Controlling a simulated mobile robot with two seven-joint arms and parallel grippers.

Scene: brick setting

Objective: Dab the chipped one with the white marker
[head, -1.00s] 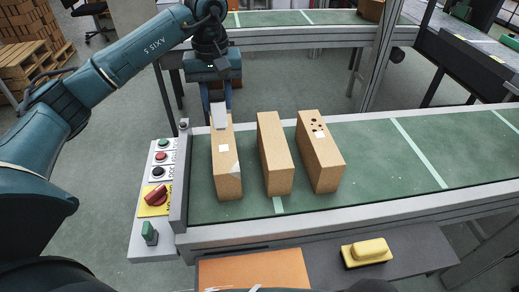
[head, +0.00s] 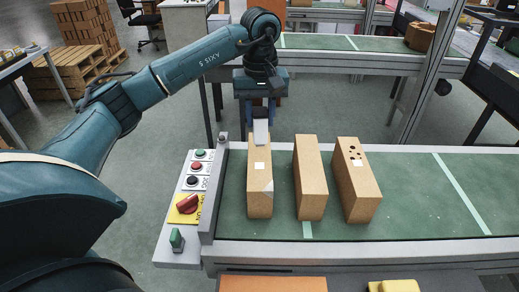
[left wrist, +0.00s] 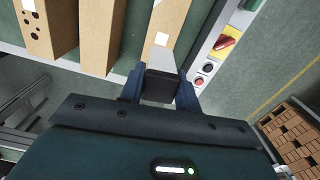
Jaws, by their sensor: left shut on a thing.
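Three tan bricks stand in a row on the green conveyor. The left brick (head: 259,200) has a pale chipped patch at its near right corner and a white square on top. The middle brick (head: 309,185) looks plain. The right brick (head: 359,195) has several dark holes and a white square. My left gripper (head: 261,128) is shut on the white marker (head: 261,133), a pale block held at the far end of the left brick. In the left wrist view the marker (left wrist: 161,60) overlaps that brick (left wrist: 170,18); I cannot tell whether they touch. My right gripper is out of view.
A control panel (head: 168,247) with buttons and a red knob on yellow sits left of the conveyor. The conveyor (head: 420,195) is clear to the right of the bricks. An orange sheet (head: 275,284) and a yellow object (head: 395,286) lie at the near edge.

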